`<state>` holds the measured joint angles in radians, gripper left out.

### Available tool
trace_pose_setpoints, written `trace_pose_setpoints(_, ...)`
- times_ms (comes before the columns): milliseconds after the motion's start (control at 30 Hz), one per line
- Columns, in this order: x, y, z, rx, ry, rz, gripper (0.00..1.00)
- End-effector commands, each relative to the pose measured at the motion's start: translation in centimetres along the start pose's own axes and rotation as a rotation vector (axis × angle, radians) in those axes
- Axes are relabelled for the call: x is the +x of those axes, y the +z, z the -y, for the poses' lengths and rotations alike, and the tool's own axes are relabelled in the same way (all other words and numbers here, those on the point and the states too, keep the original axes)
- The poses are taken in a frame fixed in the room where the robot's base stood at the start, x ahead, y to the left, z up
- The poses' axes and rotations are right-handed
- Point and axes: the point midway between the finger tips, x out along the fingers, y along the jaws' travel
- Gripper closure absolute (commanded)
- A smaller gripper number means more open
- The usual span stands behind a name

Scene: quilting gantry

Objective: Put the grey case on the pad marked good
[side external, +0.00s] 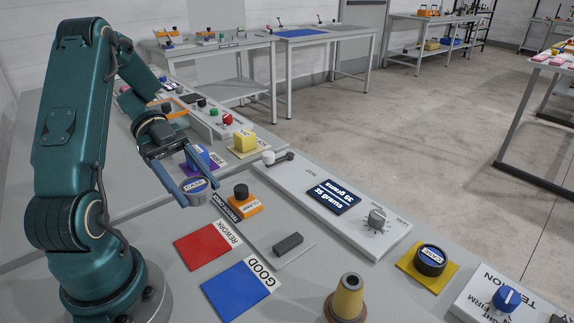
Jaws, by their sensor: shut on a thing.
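My gripper (190,170) is shut on the round grey case (201,197), with a blue finger on either side of it. The red pad marked rework (203,246) lies between the case and the good pad, also bare.
An orange clamp block (244,207) with a black knob stands right of the case. A dark block (288,244) and a yellow cone (346,299) are right of the good pad. A test panel (330,208) reads 35 grams. A black case (430,260) sits on a yellow pad.

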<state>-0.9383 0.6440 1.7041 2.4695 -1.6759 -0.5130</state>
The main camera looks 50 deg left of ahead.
Motion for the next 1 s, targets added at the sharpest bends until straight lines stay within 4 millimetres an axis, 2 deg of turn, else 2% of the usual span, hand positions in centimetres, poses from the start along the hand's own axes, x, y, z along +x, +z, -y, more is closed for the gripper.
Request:
trace_pose_setpoints(100,0.4,-0.6,-2.1,-0.009,0.0,-0.004,0.99)
trace_pose_setpoints(200,0.7,-1.1,-3.2,-0.02,-0.004,-0.008,0.99)
trace_pose_setpoints(367,1.3,-1.5,-3.8,-0.031,-0.019,-0.006,0.99)
trace_pose_setpoints(467,2.9,-1.4,-3.8,-0.034,-0.019,-0.007,0.99)
trace_pose_setpoints(800,11.5,-1.1,-3.9,-0.037,-0.011,-0.007,0.99)
trace_pose_setpoints(900,13.4,-1.0,-3.8,-0.035,-0.014,-0.007,0.99)
trace_pose_setpoints(1000,14.3,-0.8,-3.7,-0.035,-0.019,-0.002,0.99)
